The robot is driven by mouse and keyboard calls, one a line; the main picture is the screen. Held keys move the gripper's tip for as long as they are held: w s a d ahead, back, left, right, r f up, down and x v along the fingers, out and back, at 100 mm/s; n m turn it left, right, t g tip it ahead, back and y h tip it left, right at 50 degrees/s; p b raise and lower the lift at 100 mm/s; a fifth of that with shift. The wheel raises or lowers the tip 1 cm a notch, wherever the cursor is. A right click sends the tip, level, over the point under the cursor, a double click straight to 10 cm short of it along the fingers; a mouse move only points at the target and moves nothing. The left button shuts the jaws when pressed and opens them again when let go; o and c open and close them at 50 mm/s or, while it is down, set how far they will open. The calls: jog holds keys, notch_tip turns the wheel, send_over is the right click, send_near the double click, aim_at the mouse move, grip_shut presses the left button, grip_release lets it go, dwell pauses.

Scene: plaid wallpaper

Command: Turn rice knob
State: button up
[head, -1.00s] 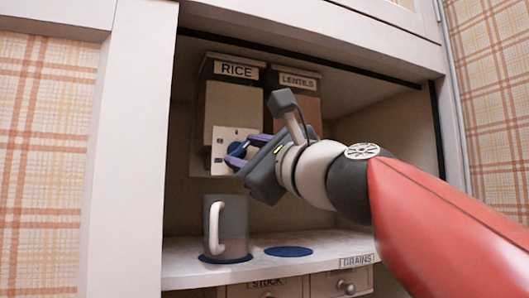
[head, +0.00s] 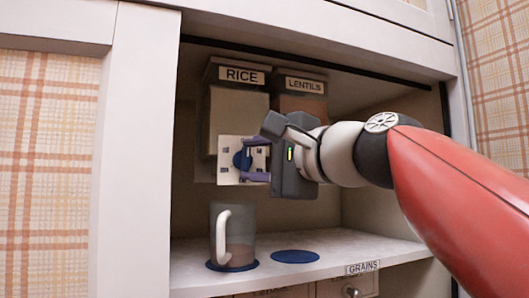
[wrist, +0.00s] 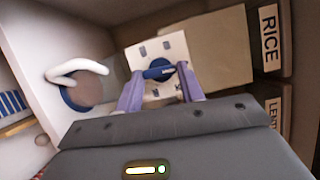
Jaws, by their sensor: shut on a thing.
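The rice dispenser (head: 232,112) with its RICE label hangs at the upper left of the cupboard niche. A pale plate (head: 229,171) with dark marks is on its lower front. The blue round rice knob (head: 242,159) sits in the middle of the plate and shows in the wrist view (wrist: 159,69) with a bar across it. My gripper (head: 252,159) is at the knob, its purple fingers on either side of the bar, shut on it. In the wrist view, the fingertips (wrist: 159,76) partly hide the bar's ends.
A grey mug (head: 240,238) with a pale handle stands on a blue disc below the rice dispenser. An empty blue disc (head: 295,256) lies to its right. The lentils dispenser (head: 303,103) hangs beside the rice. The shelf's right part is clear.

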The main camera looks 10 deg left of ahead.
jog(key=shift+n, duration=0.5)
jog(key=o, duration=1)
jog(key=v, duration=0.7)
jog(key=shift+s+d+b, duration=0.25)
jog(key=shift+d+b, duration=0.05)
jog(key=shift+b, duration=0.15)
jog(key=shift+r, duration=0.15)
